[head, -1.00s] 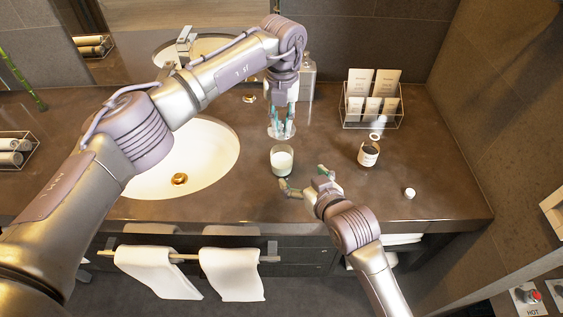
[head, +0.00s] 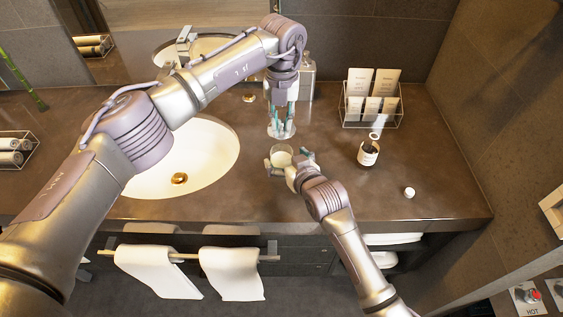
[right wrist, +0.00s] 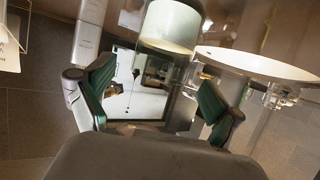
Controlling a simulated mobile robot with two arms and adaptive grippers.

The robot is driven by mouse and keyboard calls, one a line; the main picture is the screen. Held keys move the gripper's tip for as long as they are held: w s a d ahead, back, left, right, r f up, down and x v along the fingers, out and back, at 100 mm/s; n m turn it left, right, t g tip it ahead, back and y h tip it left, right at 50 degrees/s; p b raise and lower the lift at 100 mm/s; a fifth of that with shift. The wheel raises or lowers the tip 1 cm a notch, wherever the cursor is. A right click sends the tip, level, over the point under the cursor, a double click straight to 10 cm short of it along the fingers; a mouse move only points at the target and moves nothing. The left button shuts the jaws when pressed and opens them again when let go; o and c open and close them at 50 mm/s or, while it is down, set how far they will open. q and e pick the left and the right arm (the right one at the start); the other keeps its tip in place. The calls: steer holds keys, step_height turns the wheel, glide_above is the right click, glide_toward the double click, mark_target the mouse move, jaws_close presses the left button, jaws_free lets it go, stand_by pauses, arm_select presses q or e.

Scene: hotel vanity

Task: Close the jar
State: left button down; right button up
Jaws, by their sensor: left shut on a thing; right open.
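A clear glass jar (head: 281,151) with white contents stands on the counter right of the sink; in the right wrist view the jar (right wrist: 168,25) appears upside down, pale contents at the top. My right gripper (head: 287,160) is open, its fingers on either side of the jar; contact cannot be told. These green-padded fingers (right wrist: 152,80) also show spread in the right wrist view. My left gripper (head: 282,118) points down above and behind the jar, shut on a clear round piece (head: 282,131) that looks like a glass lid. Its exact edges are hard to see.
The white sink (head: 205,160) lies left of the jar. A dark labelled container (head: 368,153), a small white cap (head: 409,192) and a clear rack of cards (head: 372,115) stand to the right. A bottle (head: 307,78) stands behind my left gripper. The counter's front right is mostly clear.

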mark_target(278, 149)
steer(key=shift+x, duration=1.65)
steer(key=shift+c, duration=0.4)
jaws_close()
arm_select(q)
steer(key=shift+f, duration=2.5)
steer(key=shift+f, duration=0.85)
steer(key=shift+f, duration=0.25)
